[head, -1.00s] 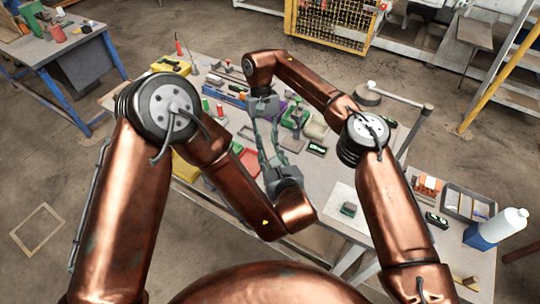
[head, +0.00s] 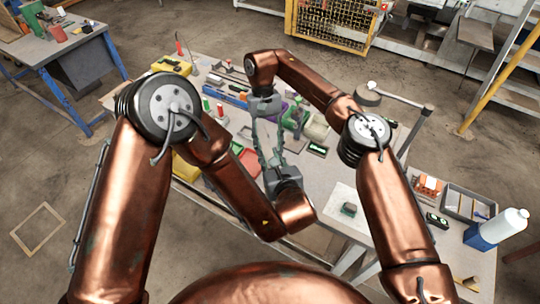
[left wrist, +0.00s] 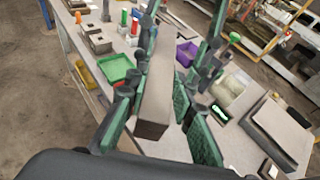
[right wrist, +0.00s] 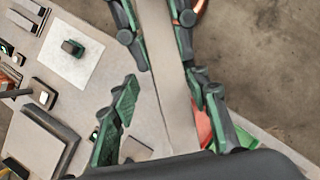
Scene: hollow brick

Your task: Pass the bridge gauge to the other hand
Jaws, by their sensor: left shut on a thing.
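The bridge gauge is a long, flat grey bar; it shows in the left wrist view (left wrist: 157,108) and the right wrist view (right wrist: 168,75). My left gripper (head: 275,160) points up and away in the head view and is shut on the bar. My right gripper (head: 266,125) faces it from the far side. In the right wrist view its fingers stand apart on either side of the bar, with a clear gap at the left finger and the right finger close to the bar. In the head view the fingers largely hide the bar.
The workbench (head: 335,170) below carries a green tray (left wrist: 116,68), a purple bin (left wrist: 187,53), a white sheet (right wrist: 72,50) with a small dark block, and several small parts. A white-and-blue bottle (head: 497,229) stands at the right. The grippers are above the bench.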

